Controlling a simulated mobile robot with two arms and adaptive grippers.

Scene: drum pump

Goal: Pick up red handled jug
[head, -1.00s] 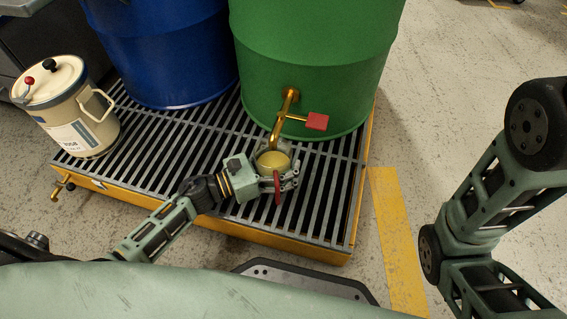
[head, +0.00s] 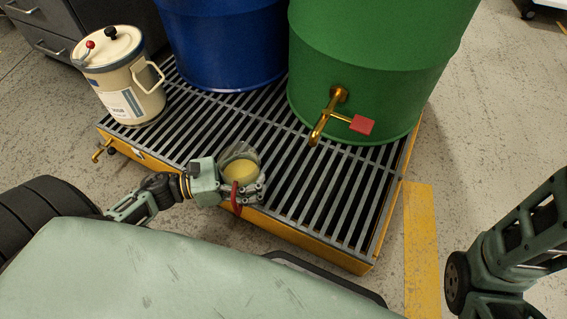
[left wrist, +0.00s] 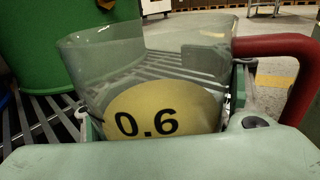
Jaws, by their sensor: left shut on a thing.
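In the left wrist view the jug's clear wall (left wrist: 150,62) fills the middle, with "0.6" on the yellow, and the red handle (left wrist: 290,55) is at the right. Part of my right arm shows at the right edge of the head view, but its gripper does not.
A green drum (head: 375,60) with a brass tap (head: 326,115) and red tap handle (head: 361,124) stands on the grated pallet (head: 300,215). A blue drum (head: 225,45) stands beside it. A cream canister (head: 125,80) stands at the pallet's left. Floor at right has a yellow stripe (head: 421,240).

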